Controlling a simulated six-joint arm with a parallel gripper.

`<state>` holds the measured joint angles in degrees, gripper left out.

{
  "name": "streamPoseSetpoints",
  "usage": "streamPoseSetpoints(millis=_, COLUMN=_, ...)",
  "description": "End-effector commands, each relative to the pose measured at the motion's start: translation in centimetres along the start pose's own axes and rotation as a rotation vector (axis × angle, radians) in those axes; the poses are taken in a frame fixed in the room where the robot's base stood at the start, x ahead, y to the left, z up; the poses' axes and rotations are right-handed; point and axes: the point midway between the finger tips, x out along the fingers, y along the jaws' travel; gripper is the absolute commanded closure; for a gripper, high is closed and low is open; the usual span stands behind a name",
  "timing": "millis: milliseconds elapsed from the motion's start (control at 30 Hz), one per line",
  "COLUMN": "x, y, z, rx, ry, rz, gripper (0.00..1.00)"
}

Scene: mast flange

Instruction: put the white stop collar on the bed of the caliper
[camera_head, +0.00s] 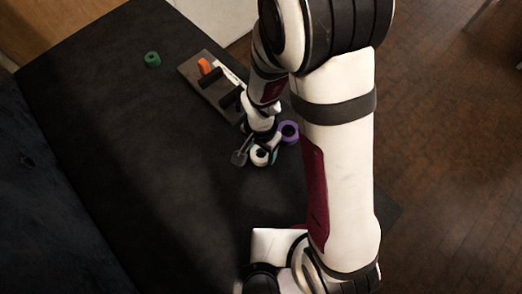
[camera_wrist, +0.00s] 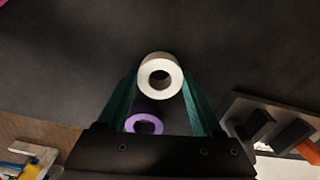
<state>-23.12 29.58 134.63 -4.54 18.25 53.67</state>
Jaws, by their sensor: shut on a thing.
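The white stop collar (camera_wrist: 147,60) is a short white ring with a round hole, between the green fingertips of my gripper (camera_wrist: 160,77) in the wrist view. My gripper is shut on it. In the head view the collar (camera_head: 260,161) shows at the end of my arm, over the dark table; its exact height is unclear. The caliper seems to be the grey plate (camera_head: 190,72) with black upright blocks and an orange part, up and left of my gripper. My arm hides part of it. Its plate edge also shows at the right in the wrist view (camera_wrist: 233,106).
A purple ring (camera_head: 289,127) lies close to the right of my gripper; it shows between the fingers in the wrist view (camera_wrist: 144,118). A green ring (camera_head: 152,59) stands left of the caliper. The left and middle of the dark table (camera_head: 150,150) are clear.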

Motion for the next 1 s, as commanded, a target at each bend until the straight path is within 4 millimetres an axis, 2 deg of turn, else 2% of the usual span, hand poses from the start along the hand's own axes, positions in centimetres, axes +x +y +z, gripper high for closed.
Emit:
streamPoseSetpoints(millis=133, x=-2.9, y=-0.1, z=-0.1, rx=0.001, ry=0.004, rz=-0.006, gripper=1.00)
streamPoseSetpoints(millis=500, x=-8.1, y=7.6, z=-4.0, rx=0.008, ry=0.004, rz=-0.003, gripper=1.00)
streamPoseSetpoints(millis=600, x=-9.1, y=9.2, z=-4.8, rx=0.006, ry=0.003, rz=-0.002, gripper=1.00)
streamPoseSetpoints(millis=700, x=-9.7, y=9.8, z=-5.4, rx=-0.003, ry=0.002, rz=-0.001, gripper=1.00)
streamPoseSetpoints(millis=767, x=-10.0, y=9.4, z=-6.0, rx=-0.023, ry=0.002, rz=0.000, gripper=1.00)
streamPoseSetpoints(millis=867, x=-10.3, y=7.1, z=-7.6, rx=-0.089, ry=0.000, rz=0.001, gripper=1.00)
streamPoseSetpoints(millis=967, x=-10.6, y=3.1, z=-9.6, rx=-0.191, ry=0.000, rz=0.003, gripper=1.00)
streamPoseSetpoints(millis=1000, x=-10.7, y=1.2, z=-10.2, rx=-0.235, ry=0.000, rz=0.003, gripper=1.00)
